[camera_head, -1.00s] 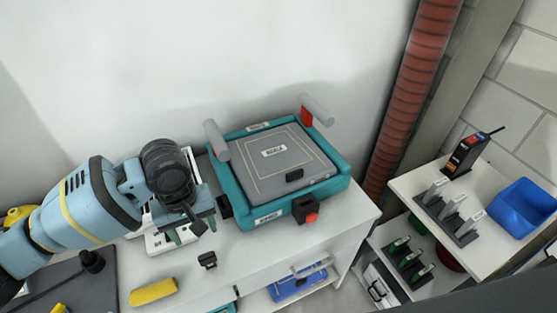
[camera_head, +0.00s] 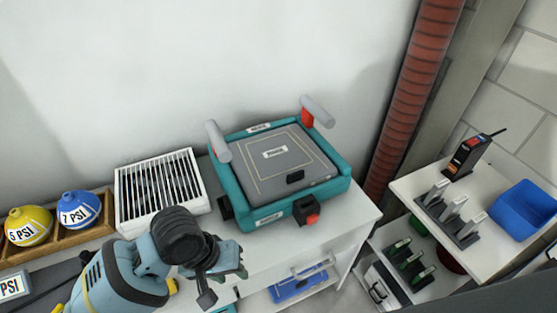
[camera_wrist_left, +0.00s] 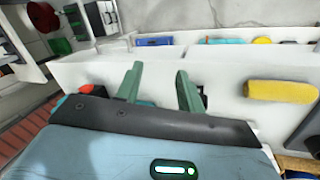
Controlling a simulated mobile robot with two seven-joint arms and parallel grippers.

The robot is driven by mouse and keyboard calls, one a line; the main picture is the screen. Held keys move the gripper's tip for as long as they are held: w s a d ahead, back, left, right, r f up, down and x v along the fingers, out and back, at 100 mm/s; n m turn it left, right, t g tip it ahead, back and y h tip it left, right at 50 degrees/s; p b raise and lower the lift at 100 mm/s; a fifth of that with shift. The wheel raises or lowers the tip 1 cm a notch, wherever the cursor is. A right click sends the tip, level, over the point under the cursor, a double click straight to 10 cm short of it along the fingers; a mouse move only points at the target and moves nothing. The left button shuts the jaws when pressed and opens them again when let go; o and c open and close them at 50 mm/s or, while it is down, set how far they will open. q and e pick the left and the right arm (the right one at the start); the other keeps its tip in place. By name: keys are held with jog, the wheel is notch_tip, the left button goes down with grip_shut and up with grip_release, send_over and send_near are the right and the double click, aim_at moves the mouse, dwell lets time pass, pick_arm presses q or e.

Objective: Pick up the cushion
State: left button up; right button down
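Nothing in view is plainly a cushion. The nearest match is a flat grey square pad (camera_head: 250,165) with a label, lying in a teal frame (camera_head: 230,188) on the white table in the head view. I cannot tell whether this is the cushion. My left gripper (camera_head: 228,262) is in front of the frame, low and to its left, apart from it. In the left wrist view the left gripper (camera_wrist_left: 157,88) shows two green fingers spread apart with nothing held between them. My right gripper is in neither view.
A white slatted box (camera_head: 160,190) stands left of the frame. A wooden tray (camera_head: 68,238) holds a yellow ball (camera_head: 28,226) and a blue ball (camera_head: 80,208). A yellow bar (camera_wrist_left: 280,93) lies on the table. A side shelf (camera_head: 478,245) holds a blue bin (camera_head: 522,205).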

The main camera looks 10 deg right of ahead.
pick_arm(q)
jog(key=s+a+f+t+y, duration=0.1)
jog(key=s+a+f, duration=0.3)
jog(key=s+a, duration=0.3)
jog(key=s+a+f+t, duration=0.1)
jog(key=s+a+f, duration=0.45)
jog(key=s, duration=0.35)
notch_tip(320, 180, down, 8)
jog(key=w+a+m+t, duration=0.1)
jog(key=a+t, duration=0.1)
jog(key=t, duration=0.4)
jog(key=shift+w+r+t, duration=0.15)
jog(key=shift+r+t, duration=0.05)
jog(key=shift+t, duration=0.2)
jog(key=shift+w, duration=0.1)
